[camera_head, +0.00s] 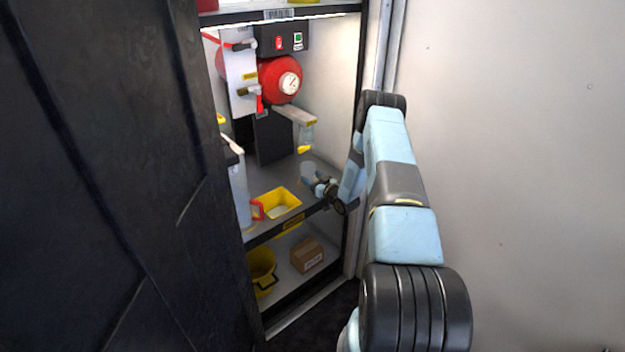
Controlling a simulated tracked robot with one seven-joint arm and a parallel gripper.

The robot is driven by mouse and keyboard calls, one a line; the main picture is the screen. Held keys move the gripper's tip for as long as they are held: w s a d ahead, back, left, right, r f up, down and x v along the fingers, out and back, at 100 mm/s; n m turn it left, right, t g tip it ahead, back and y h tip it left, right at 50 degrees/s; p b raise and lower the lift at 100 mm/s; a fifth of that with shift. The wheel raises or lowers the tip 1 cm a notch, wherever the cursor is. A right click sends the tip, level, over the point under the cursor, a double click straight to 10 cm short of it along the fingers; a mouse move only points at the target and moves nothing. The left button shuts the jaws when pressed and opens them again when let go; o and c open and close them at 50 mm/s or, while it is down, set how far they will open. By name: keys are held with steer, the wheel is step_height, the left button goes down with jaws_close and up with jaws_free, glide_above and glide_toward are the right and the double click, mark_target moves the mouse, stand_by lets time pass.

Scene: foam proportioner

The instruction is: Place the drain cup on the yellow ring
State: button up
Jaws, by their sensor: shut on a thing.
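My gripper (313,179) is inside the open cabinet, just above the middle shelf, to the right of the yellow tray. It is shut on a small, pale, see-through cup (307,168), which I take to be the drain cup. The cup looks roughly upright, but it is small and partly hidden by the fingers. I cannot tell whether it touches the shelf. I cannot clearly make out a yellow ring. A small yellow tip (304,149) shows above the cup, below a clear hanging part (306,134).
A yellow tray (291,197) and a red handle (257,210) are on the middle shelf (262,230). A red round unit (280,80) with a grey arm (295,114) hangs above. Below are a yellow bucket (262,268) and a carton (307,255). A dark door (110,180) stands left.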

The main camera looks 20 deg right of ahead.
steer(key=o, duration=1.1)
